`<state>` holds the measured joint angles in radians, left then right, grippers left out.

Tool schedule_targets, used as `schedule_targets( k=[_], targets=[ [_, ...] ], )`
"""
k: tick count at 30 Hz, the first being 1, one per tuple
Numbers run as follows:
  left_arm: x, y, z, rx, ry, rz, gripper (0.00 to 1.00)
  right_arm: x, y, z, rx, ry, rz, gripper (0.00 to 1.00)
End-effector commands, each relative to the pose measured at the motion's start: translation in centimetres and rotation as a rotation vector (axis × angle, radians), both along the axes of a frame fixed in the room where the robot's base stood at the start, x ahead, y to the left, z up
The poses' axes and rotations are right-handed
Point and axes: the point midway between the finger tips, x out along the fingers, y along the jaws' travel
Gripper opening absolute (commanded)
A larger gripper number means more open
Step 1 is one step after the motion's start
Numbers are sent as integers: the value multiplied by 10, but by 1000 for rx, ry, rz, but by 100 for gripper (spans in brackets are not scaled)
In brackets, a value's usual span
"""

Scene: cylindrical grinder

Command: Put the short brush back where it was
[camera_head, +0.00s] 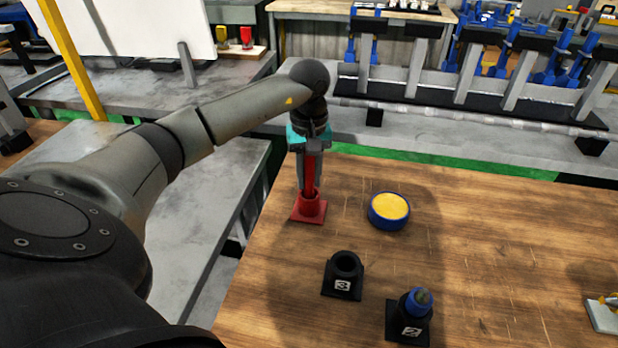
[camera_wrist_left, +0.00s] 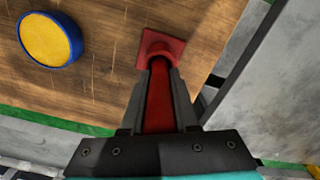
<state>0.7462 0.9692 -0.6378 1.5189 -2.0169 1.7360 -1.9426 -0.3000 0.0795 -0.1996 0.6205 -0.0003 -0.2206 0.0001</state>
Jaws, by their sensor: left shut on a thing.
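My left gripper (camera_head: 310,184) points straight down, shut on the red short brush (camera_head: 311,162). The brush stands upright between the fingers, and its lower end meets the red square-based holder (camera_head: 309,212) at the table's far left corner. In the left wrist view the red brush (camera_wrist_left: 160,100) lines up with the red holder (camera_wrist_left: 168,45). I cannot tell how deep it sits, and its bristles are not visible. My right gripper is not in view.
A round yellow pad with a blue rim (camera_head: 389,211) lies right of the holder. A black holder marked 3 (camera_head: 343,282) looks empty. The black holder marked 2 (camera_head: 410,330) holds a blue item.

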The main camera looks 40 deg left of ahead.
Motion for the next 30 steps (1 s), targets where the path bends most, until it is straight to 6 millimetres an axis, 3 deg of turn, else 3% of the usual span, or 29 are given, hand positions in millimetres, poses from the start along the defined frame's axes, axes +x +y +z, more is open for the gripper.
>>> schedule_targets(
  k=[11, 12, 19, 30],
  targets=[
    [0, 0, -7, 0, -2, -1, 0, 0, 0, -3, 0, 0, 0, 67],
    [0, 0, -6, 0, -1, -1, 32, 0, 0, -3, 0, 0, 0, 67],
    [0, 0, -6, 0, -1, -1, 58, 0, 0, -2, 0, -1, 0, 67],
    [1, 0, 2, 0, -4, -1, 58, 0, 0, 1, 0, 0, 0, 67]
  ],
)
